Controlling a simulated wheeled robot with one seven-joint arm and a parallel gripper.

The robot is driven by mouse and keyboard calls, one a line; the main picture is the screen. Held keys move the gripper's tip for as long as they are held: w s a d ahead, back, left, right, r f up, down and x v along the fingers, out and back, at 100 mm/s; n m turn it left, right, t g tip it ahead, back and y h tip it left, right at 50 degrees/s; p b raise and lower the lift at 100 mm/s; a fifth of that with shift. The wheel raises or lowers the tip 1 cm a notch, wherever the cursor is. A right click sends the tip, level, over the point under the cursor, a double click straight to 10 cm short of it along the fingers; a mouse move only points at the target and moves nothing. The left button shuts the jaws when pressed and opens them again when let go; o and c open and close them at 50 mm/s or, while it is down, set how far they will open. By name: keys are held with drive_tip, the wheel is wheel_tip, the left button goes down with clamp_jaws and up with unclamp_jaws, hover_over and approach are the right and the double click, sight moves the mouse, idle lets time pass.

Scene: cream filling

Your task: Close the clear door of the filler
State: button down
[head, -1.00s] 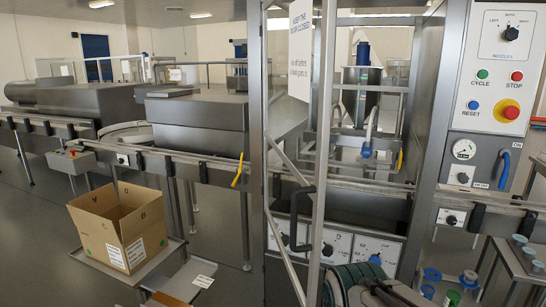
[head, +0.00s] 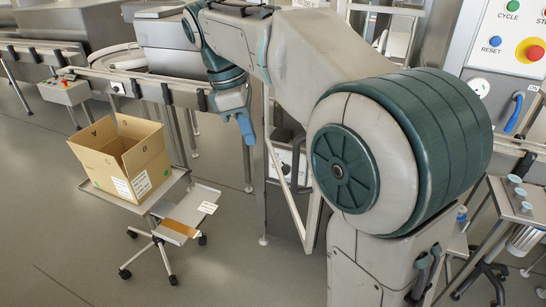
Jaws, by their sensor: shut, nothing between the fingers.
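The clear door (head: 312,212) of the filler stands open, swung out toward me, its metal frame and part of its dark handle (head: 297,160) showing in the head view. My arm covers its upper part and most of the filler behind it. My gripper (head: 247,136) is shut and empty, its blue fingers pointing down. It appears just left of the filler's front post and the door frame; I cannot tell whether it touches either.
An open cardboard box (head: 118,165) sits on a wheeled stand (head: 178,186) at the left. A conveyor (head: 130,84) runs behind it. The control panel (head: 510,45) and a small table with blue-topped parts (head: 520,208) are at the right. Floor is clear at lower left.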

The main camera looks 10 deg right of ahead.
drive_tip(key=s+d+f, duration=0.1)
drive_tip(key=d+f, duration=0.5)
drive_tip(key=f, duration=0.3)
drive_tip(key=shift+d+f+p, duration=0.3)
drive_tip(key=shift+d+p, duration=0.05)
drive_tip(key=shift+p, duration=0.1)
drive_tip(key=shift+s, duration=0.15)
